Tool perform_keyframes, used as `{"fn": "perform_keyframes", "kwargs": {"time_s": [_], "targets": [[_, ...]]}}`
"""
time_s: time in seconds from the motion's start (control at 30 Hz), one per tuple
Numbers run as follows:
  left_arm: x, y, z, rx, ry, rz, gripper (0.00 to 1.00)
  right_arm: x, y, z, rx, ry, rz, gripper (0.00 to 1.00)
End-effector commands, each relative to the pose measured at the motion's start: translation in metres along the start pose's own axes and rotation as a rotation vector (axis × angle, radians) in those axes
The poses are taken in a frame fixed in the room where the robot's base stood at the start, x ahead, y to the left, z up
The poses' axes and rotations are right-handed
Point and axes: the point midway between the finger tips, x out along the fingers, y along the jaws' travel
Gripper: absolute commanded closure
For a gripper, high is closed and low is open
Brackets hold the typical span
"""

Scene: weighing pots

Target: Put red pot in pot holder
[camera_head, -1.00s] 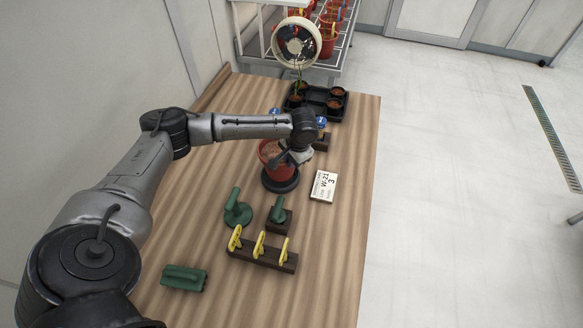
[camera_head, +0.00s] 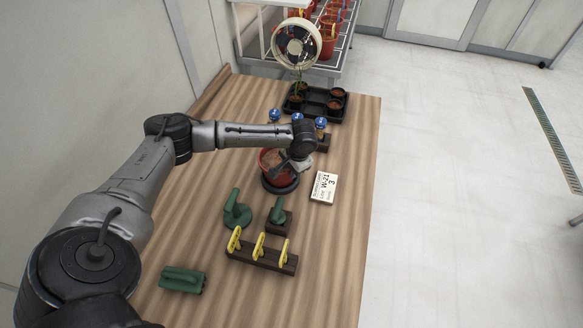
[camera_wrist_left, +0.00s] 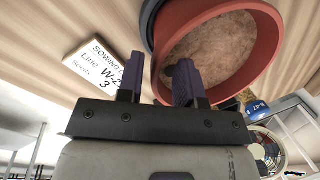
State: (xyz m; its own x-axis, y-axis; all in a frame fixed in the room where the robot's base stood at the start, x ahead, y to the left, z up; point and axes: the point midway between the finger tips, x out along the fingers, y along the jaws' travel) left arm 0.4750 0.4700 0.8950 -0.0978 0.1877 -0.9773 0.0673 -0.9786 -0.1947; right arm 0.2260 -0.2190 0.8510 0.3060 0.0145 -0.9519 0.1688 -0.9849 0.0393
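The red pot (camera_head: 271,160), filled with brown soil, stands upright in a round black holder (camera_head: 283,188) on the bench. Its rim and soil (camera_wrist_left: 215,45) fill the upper part of the left wrist view. My left gripper (camera_wrist_left: 160,72) is at the pot's rim, one finger over the soil inside and the other outside. Its fingers are apart, with the rim between them and some gap visible. In the head view my left gripper (camera_head: 290,160) is partly hidden by its own wrist. My right gripper is not in view.
A white label card (camera_head: 323,187) lies right of the pot. Green tools (camera_head: 237,210) and a dark rack with yellow clips (camera_head: 262,254) stand in front. Blue-topped items (camera_head: 297,118) and a black tray with small pots (camera_head: 318,104) are behind. The bench's right front is clear.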

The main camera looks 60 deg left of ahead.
Motion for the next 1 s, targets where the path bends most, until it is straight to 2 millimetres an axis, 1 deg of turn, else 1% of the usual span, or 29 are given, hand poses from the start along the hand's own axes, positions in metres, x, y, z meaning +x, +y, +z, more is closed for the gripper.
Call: {"fn": "perform_keyframes", "kwargs": {"time_s": [0.17,0.27,0.5,0.7,0.83,1.0], "targets": [[-0.006,0.0,0.0,0.0,0.001,0.0,0.67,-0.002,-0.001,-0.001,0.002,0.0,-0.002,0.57],[-0.019,0.0,-0.001,0.0,0.003,0.001,0.67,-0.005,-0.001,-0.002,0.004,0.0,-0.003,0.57],[-0.064,0.0,-0.001,0.0,0.002,0.001,0.67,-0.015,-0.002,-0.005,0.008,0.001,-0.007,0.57],[-0.096,0.0,-0.001,0.0,0.002,0.001,0.67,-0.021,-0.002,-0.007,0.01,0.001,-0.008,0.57],[-0.11,0.0,-0.001,0.0,0.002,0.002,0.67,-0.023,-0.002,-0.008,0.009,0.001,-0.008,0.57],[-0.119,0.0,-0.001,0.0,0.0,0.001,0.67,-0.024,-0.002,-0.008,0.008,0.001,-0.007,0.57]]}}
